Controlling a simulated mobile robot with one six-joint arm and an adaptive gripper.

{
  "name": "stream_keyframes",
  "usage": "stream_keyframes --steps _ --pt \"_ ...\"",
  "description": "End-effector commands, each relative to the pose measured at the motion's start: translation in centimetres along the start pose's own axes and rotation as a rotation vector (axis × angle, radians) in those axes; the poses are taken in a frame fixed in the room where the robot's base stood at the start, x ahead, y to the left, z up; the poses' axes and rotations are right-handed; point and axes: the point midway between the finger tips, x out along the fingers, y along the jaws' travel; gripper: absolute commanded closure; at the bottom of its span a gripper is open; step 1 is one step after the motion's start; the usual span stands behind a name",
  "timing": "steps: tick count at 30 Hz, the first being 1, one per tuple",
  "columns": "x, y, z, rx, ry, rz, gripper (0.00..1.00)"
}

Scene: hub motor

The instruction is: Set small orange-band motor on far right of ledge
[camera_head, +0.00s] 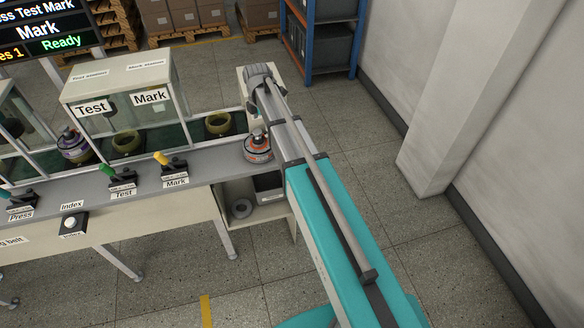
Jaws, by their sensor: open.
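A small motor with an orange-red band (258,150) stands upright on the grey ledge (218,166), near the ledge's right end. My arm passes close to its right side in the picture and may cover part of it. The arm reaches from the lower right up to a rounded grey joint behind the motor. My gripper cannot be made out; the arm's far end hides what lies beyond that joint. I cannot tell whether anything touches the motor.
Levers labelled Press, Test (122,181) and Mark (173,168) line the ledge, with an Index button (73,224) below. Behind, a dark green belt carries a purple-banded motor (73,146) and olive rings (218,124). A shelf box (268,183) sits under the ledge's right end.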

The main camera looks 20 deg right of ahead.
Motion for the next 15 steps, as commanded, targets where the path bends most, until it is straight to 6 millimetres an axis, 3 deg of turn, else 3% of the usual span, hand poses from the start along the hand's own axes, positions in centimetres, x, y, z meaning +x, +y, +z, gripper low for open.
stream_keyframes --steps 1,15 --pt "0.0 -1.6 -0.3 0.074 0.000 0.000 0.00" --pt "0.0 -11.0 -1.9 0.826 0.000 0.000 0.00"
